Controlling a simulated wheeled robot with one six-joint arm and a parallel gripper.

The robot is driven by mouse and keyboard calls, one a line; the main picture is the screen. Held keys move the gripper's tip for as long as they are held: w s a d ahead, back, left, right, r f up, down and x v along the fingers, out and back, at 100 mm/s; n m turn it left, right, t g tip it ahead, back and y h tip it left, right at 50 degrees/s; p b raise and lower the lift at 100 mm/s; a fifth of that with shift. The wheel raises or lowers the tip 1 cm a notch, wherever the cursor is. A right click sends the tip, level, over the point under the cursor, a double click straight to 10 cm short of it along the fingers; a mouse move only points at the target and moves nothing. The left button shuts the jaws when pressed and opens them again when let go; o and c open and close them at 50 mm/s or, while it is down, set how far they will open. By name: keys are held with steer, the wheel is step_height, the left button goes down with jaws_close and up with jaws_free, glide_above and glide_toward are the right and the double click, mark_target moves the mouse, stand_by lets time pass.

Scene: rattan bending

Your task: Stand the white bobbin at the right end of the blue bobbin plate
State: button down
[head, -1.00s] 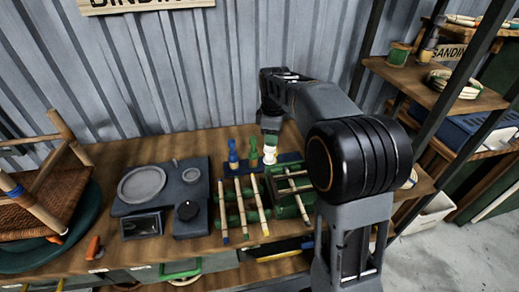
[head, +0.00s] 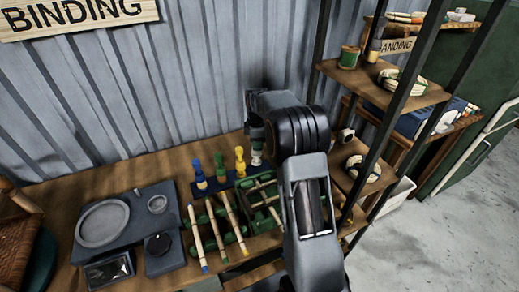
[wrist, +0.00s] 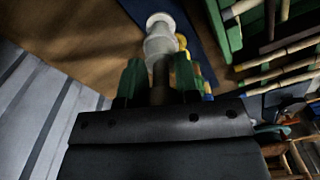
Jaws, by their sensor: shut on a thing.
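The white bobbin (head: 256,158) is at the right of the row of bobbins in the head view, below my gripper (head: 257,140). In the wrist view the white bobbin (wrist: 160,45) lies between the green fingers of my gripper (wrist: 158,78), which is shut on it. The plate also shows in the wrist view (wrist: 198,22). I cannot tell whether the white bobbin's foot touches it.
A green rack (head: 243,192) with rattan sticks stands just in front of the plate. A dark scale-like unit (head: 128,218) sits to the left. A corrugated wall (head: 150,90) is close behind; a shelf post (head: 312,70) stands to the right.

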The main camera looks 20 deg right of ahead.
mark_target(256, 162)
steer(key=shift+w+d+f, duration=0.25)
steer(key=shift+d+f, duration=0.3)
steer(key=shift+f, duration=1.8)
steer(key=shift+f, duration=0.1)
steer(key=c, duration=0.8)
jaws_free()
steer(key=shift+c, duration=0.2)
